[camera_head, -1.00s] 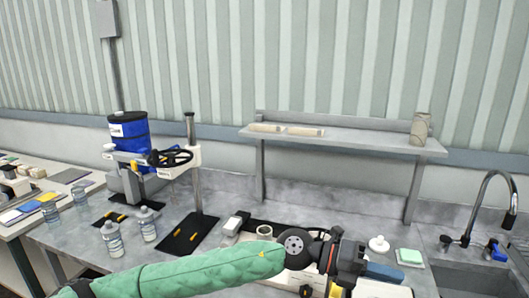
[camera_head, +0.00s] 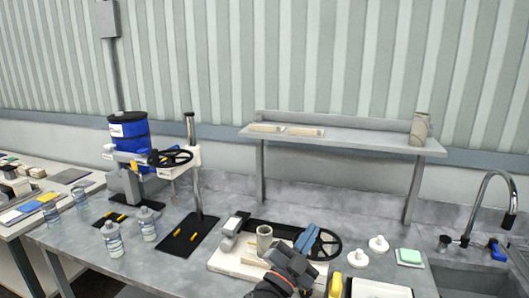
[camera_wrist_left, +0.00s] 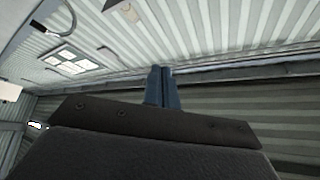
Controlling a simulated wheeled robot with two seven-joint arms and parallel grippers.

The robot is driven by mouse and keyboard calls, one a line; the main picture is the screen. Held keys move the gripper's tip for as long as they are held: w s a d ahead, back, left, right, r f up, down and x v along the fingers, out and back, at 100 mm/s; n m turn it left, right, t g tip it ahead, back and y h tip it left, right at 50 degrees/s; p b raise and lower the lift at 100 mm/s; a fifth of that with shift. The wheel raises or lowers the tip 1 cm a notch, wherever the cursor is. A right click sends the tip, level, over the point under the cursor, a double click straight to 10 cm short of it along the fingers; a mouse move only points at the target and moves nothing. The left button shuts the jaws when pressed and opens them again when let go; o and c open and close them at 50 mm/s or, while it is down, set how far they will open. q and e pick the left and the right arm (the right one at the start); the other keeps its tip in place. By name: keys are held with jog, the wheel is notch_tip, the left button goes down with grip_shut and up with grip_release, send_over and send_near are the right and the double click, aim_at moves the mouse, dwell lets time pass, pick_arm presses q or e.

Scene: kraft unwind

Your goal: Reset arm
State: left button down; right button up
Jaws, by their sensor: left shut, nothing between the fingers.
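My left gripper (camera_head: 308,238) shows at the bottom middle of the head view, over the cream-coloured base (camera_head: 228,264) on the bench. Its blue fingers point up and away and are shut with nothing between them. In the left wrist view the blue fingers (camera_wrist_left: 161,88) stand side by side against the ribbed wall and ceiling. A short beige roll (camera_head: 264,241) stands just left of the gripper. A black handwheel (camera_head: 331,244) is partly hidden behind the fingers. My right gripper is not in view.
A grey shelf (camera_head: 350,142) with rolls is behind. A blue press (camera_head: 128,130) and clear bottles (camera_head: 148,225) stand left. White knobbed pieces (camera_head: 378,244), a green sponge (camera_head: 410,257) and the sink tap (camera_head: 485,195) are right.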

pick_arm(q)
jog(key=s+a+f+n+g+y, duration=0.2)
jog(key=a+f+n+y, duration=0.4)
jog(key=a+f, duration=0.4)
jog(key=s+a+f+n+g+y, duration=0.2)
jog(key=a+f+n+y, duration=0.5)
jog(key=f, duration=0.6)
jog(key=s+a+f+n+g+y, duration=0.1)
jog(key=s+a+f+g, duration=0.4)
jog(key=s+a+f, duration=0.5)
jog(key=s+a+f+g, duration=0.5)
jog(key=s+f+g, duration=0.15)
jog(key=s, duration=0.75)
jog(key=s+x, duration=0.2)
jog(key=x, duration=1.1)
jog(key=s+d+f+x, duration=0.1)
jog(key=s+x, duration=0.1)
jog(key=x, duration=1)
jog(key=s+f, duration=0.3)
jog(key=f, duration=0.7)
jog(key=s+f, duration=0.4)
jog(key=f, duration=0.6)
jog(key=shift+s+d+f+g, duration=0.15)
jog(key=shift+d+f+g, duration=0.1)
jog(key=shift+g, duration=0.1)
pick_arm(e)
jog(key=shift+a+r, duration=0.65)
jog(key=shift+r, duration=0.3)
